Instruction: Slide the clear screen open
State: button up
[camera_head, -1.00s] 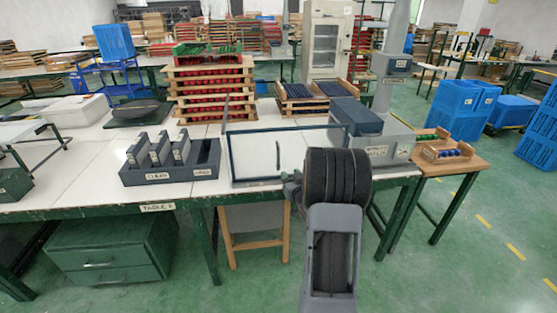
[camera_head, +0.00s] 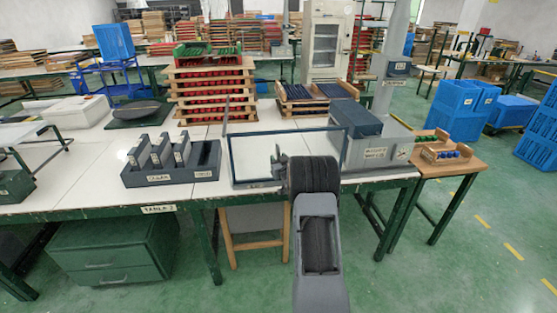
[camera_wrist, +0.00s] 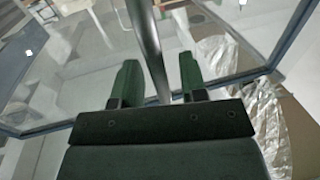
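The clear screen is a see-through pane in a dark frame (camera_head: 231,160), standing upright near the table's front edge in the head view. Its frame also crosses the wrist view (camera_wrist: 296,35). In the wrist view a grey upright bar handle (camera_wrist: 147,40) runs between the two green fingers of my gripper (camera_wrist: 160,80). The fingers are apart, with a visible gap to the bar on each side. In the head view my dark wrist stands in front of the screen's right part and hides much of the gripper.
A grey rack marked with labels (camera_head: 160,178) stands just left of the screen. A grey box-like unit (camera_head: 372,155) stands right of it. Behind are stacked red trays (camera_head: 213,90). Crinkled clear plastic (camera_wrist: 262,110) shows at right in the wrist view.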

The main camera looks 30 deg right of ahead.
jog(key=shift+c, duration=0.5)
grip_shut()
